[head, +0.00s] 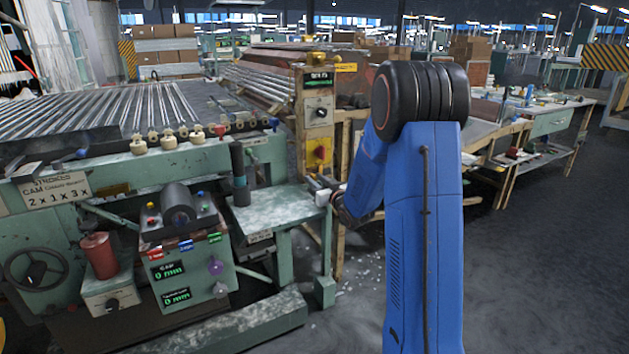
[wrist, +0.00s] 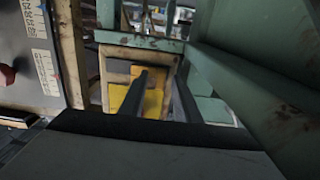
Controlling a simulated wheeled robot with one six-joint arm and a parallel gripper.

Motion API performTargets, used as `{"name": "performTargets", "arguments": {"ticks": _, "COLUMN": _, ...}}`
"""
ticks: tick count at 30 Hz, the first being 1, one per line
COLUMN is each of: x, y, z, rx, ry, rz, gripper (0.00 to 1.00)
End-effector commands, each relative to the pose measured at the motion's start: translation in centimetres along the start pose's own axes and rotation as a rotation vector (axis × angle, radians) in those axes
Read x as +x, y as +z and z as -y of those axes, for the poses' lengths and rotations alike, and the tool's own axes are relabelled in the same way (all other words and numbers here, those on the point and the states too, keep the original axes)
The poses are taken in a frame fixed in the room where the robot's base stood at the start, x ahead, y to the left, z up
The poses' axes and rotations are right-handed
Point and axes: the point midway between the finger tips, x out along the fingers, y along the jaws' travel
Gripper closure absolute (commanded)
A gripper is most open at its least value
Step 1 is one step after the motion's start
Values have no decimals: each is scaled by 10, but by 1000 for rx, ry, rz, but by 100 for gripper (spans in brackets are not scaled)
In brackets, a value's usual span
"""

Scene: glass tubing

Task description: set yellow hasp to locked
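The yellow hasp (head: 320,152) is on the front of the wooden-framed control post, with a small reddish part on it in the head view. In the wrist view a yellow plate (wrist: 154,101), apparently the hasp, lies beyond my fingers and is partly covered by them. Whether it is locked cannot be made out. My gripper (head: 310,184) is in front of the post and a little below the hasp. In the wrist view my gripper (wrist: 161,76) shows two dark fingers apart, with the yellow plate visible between them. It appears empty and not touching the hasp.
A grey control panel (head: 319,110) with a dark knob is above the hasp. A green machine table (head: 275,208) stands close left of my gripper. A green beam (wrist: 255,85) fills the wrist view's right side. Open floor (head: 520,270) lies to the right.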

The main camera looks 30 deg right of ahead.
Motion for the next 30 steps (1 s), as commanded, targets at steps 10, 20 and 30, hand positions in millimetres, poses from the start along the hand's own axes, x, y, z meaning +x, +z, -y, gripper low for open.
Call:
{"name": "performTargets", "arguments": {"ticks": 10, "x": 0, "y": 0, "z": -1, "rx": 0, "ry": 0, "rz": 0, "gripper": 100}}
{"name": "performTargets", "arguments": {"ticks": 20, "x": 0, "y": 0, "z": -29, "rx": 0, "ry": 2, "rz": -1, "gripper": 100}}
{"name": "performTargets", "arguments": {"ticks": 30, "x": 0, "y": 0, "z": -30, "rx": 1, "ry": 3, "rz": -1, "gripper": 70}}
